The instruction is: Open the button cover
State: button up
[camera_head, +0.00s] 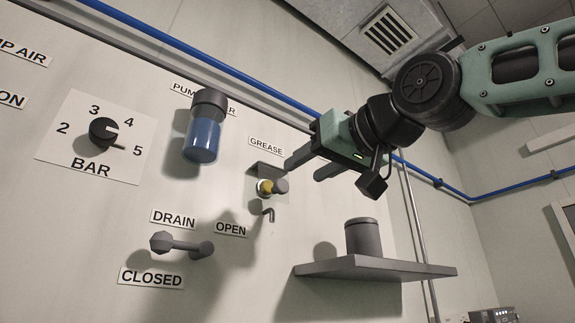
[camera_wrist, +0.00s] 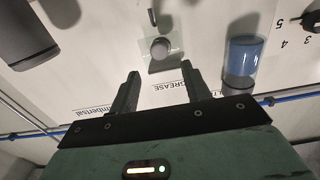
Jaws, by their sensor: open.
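No part is labelled as a button cover, and I cannot tell for certain which part it is. Under the GREASE label (camera_head: 266,147) a dark flap-like bracket (camera_head: 265,169) juts from the wall panel. Below it is a small fitting (camera_head: 268,187) with a yellowish body and a grey round end. In the wrist view, which is upside down, a grey round end (camera_wrist: 160,48) sits on a pale, perhaps clear square. My gripper (camera_head: 305,169) is open and empty, to the right of the fitting. Its fingers point toward the panel, apparently apart from it; they also show in the wrist view (camera_wrist: 160,71).
A small hook (camera_head: 268,212) is below the fitting. A blue bowl (camera_head: 202,138), a BAR dial (camera_head: 103,132) and a drain lever (camera_head: 181,244) are to the left. A shelf (camera_head: 376,270) with a dark cylinder (camera_head: 363,237) is below my gripper. A blue pipe (camera_head: 270,96) runs above.

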aim_at(284, 184)
jog(key=p+x, duration=0.2)
jog(key=x, duration=0.5)
jog(key=shift+f, duration=0.1)
grip_shut()
